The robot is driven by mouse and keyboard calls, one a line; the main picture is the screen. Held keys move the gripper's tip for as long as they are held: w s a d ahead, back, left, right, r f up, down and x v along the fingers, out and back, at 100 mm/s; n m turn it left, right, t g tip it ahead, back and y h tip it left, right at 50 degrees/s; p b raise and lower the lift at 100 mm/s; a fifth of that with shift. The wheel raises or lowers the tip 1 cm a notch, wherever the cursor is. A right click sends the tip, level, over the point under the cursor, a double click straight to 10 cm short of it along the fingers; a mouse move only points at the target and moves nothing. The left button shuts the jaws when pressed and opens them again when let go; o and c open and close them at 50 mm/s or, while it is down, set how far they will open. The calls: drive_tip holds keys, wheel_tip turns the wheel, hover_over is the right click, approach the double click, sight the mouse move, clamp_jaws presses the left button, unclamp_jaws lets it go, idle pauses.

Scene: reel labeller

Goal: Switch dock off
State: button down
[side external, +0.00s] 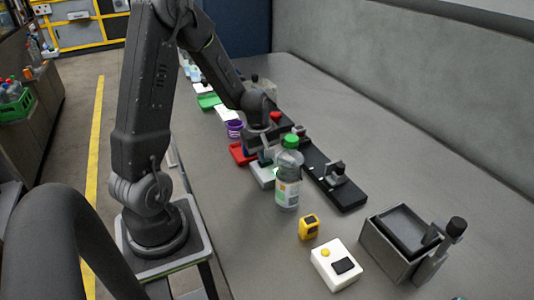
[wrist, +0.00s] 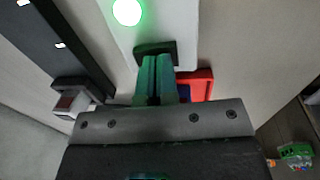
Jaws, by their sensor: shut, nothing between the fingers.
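A white box (wrist: 178,22) with a round lamp (wrist: 127,11) glowing green and a dark switch (wrist: 168,46) lies under my gripper in the wrist view; I take it for the dock. It also shows in the side view as a pale box (side external: 262,178), partly hidden by my gripper and a bottle. My gripper (wrist: 155,60) is shut and empty, pointing down. Its fingertips overlap the dark switch in the wrist view. I cannot tell whether they touch it or which way the switch is set.
A clear bottle with a green cap (side external: 288,178) stands close beside the gripper. A black rail (side external: 335,185) runs behind it. A red tray (side external: 241,154) adjoins the white box. A yellow device (side external: 309,227), another white box (side external: 336,265) and a grey machine (side external: 405,240) stand at the front right.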

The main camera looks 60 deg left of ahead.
drive_tip(key=shift+r, duration=0.2)
wheel_tip(320, 180, up, 14)
drive_tip(key=s, duration=0.2)
drive_tip(key=shift+f, duration=0.15)
idle(0.3)
drive_tip(key=shift+w, duration=0.1)
drive_tip(key=shift+w+a, duration=0.2)
drive_tip(key=shift+w, duration=0.5)
drive_tip(key=f, duration=0.4)
drive_tip(key=w+f, duration=0.1)
drive_tip(key=f, duration=0.8)
drive_tip(key=shift+w+f, duration=0.35)
drive_tip(key=shift+f, duration=0.05)
